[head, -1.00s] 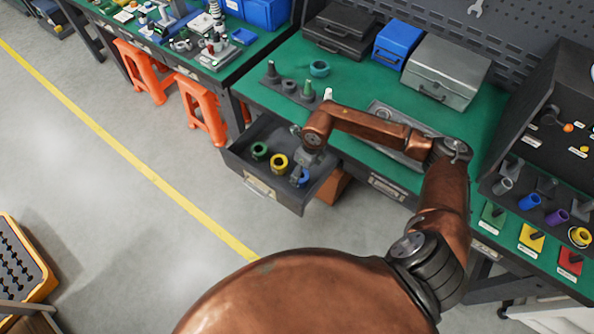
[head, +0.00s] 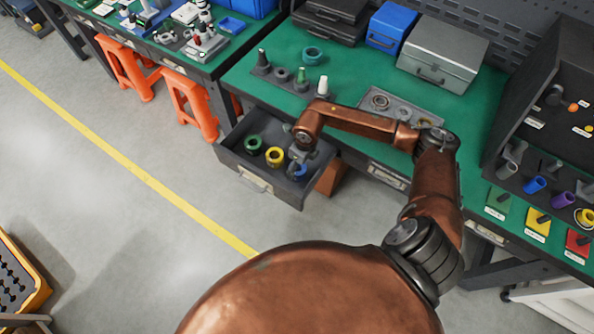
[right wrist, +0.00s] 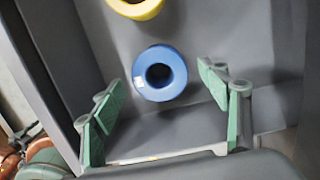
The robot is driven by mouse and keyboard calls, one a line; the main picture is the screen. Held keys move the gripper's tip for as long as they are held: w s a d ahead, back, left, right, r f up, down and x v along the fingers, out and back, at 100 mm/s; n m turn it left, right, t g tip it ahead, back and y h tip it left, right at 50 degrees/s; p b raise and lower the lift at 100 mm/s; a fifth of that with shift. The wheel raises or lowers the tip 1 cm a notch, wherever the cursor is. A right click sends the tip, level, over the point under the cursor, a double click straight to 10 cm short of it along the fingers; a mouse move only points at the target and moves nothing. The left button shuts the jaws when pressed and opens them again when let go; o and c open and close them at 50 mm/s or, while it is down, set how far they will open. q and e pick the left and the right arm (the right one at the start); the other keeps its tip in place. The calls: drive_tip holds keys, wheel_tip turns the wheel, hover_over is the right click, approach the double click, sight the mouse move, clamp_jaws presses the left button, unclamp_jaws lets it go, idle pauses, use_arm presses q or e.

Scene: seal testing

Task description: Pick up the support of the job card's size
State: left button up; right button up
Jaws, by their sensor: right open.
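An open grey drawer (head: 262,185) under the green bench holds ring-shaped supports. A green ring (head: 253,143) and a yellow ring (head: 274,156) lie in it, with a blue ring (head: 299,170) partly hidden by my right gripper (head: 297,166). In the right wrist view the blue ring (right wrist: 160,73) lies flat ahead of and between the open, empty fingers of my right gripper (right wrist: 166,110). The yellow ring (right wrist: 135,5) is cut off at the top edge. I cannot read a job card. My left gripper is not in view.
On the green bench (head: 345,75) stand a dark holder (head: 280,78) with cones, a loose teal ring (head: 312,56), a grey tray with rings (head: 398,110) and several cases. A dark rack with coloured cylinders (head: 550,170) stands at the right. Orange stools (head: 185,105) stand left of the drawer.

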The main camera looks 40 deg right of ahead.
drive_tip(key=f, duration=0.3)
drive_tip(key=shift+w, duration=0.2)
drive_tip(key=shift+r, duration=0.1)
drive_tip(key=c, duration=1.7)
